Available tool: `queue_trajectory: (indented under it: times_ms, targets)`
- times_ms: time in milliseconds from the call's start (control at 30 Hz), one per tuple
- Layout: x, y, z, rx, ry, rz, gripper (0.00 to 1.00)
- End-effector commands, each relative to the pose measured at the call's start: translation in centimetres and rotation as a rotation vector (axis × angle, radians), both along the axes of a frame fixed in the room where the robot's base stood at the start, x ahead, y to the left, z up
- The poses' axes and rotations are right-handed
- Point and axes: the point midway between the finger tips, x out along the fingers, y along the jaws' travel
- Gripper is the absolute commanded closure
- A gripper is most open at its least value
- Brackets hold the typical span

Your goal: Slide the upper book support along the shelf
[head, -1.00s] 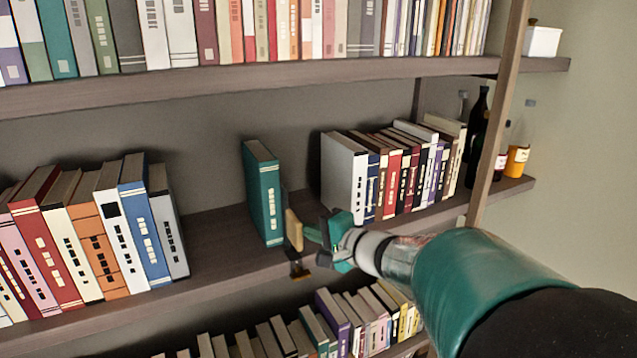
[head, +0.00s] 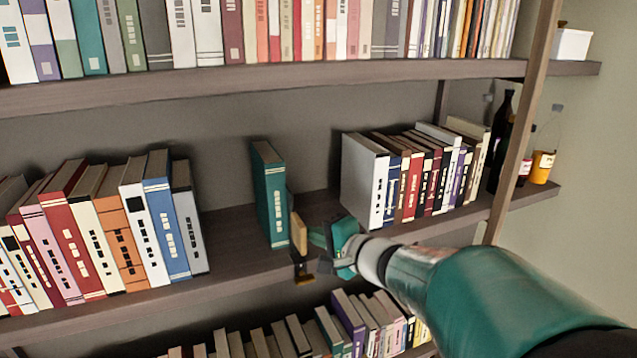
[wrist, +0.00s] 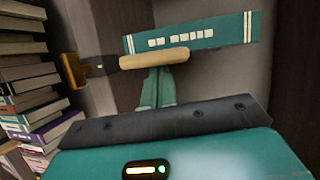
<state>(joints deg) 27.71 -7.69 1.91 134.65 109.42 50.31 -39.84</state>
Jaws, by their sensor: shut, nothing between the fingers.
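The book support shows as a tan handle (head: 299,233) with a dark bracket (head: 303,268) at the front edge of the middle shelf. It stands against the right side of an upright teal book (head: 270,200). In the wrist view the handle (wrist: 155,59) lies across the teal book's spine (wrist: 195,38), with the dark and yellow bracket (wrist: 82,70) to its left. My gripper (head: 320,237) is shut and empty, just right of the handle. In the wrist view its fingertips (wrist: 157,78) meet or nearly meet the handle; contact is not certain.
A leaning book row (head: 130,225) stands left, with bare shelf (head: 228,232) between it and the teal book. Another row (head: 415,175) stands right. A post (head: 522,125) and bottles (head: 500,140) are at the far right. Shelves above and below hold books.

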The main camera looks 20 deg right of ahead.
Motion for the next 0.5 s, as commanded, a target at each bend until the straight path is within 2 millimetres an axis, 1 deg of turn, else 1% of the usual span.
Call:
queue_trajectory:
  times_ms: [33, 500]
  targets:
    - [0.0, 0.5, 0.0, -0.001, 0.000, 0.006, 1.00]
    - [0.0, 3.1, 0.0, 0.001, -0.001, 0.007, 1.00]
